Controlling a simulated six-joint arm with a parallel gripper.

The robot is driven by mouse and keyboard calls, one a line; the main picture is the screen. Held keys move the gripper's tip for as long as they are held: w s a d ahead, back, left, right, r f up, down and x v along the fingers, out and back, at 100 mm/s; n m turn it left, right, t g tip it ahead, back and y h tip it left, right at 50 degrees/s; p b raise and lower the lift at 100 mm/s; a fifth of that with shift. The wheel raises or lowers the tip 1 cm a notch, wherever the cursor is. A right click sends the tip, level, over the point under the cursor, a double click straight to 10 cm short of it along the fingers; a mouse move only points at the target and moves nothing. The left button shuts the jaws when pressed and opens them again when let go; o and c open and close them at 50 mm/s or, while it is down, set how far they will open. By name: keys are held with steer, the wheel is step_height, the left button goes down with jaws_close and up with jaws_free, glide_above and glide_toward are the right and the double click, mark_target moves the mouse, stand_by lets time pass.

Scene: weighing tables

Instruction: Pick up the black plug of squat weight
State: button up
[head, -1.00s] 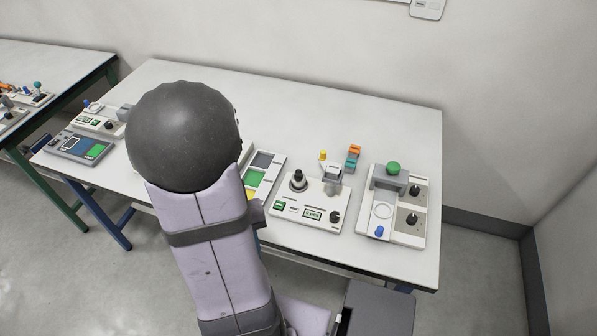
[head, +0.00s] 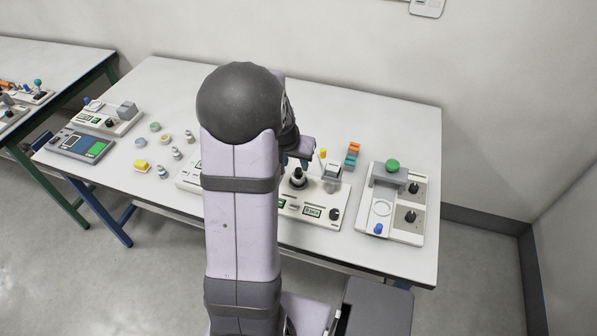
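A black plug (head: 298,178), squat with a wider dark base, stands upright on the white instrument box (head: 322,209) in the middle of the table. My gripper (head: 296,161) is partly hidden behind my arm. It shows just above and behind the plug in the picture, pointing downward. I cannot tell whether its fingers touch the plug or how far apart they are.
A yellow-topped piece (head: 323,154), a grey block (head: 333,170) and an orange and teal stack (head: 352,155) stand close to the right. A white device (head: 398,232) with a green knob lies farther right. Several small weights (head: 176,153) stand on the left. The back of the table is clear.

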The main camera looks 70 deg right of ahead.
mark_target(298, 171)
steer(key=shift+f, duration=0.1)
steer(key=shift+p+x, duration=1.05)
steer(key=shift+x, duration=2.55)
steer(key=shift+w+d, duration=0.1)
jaws_close()
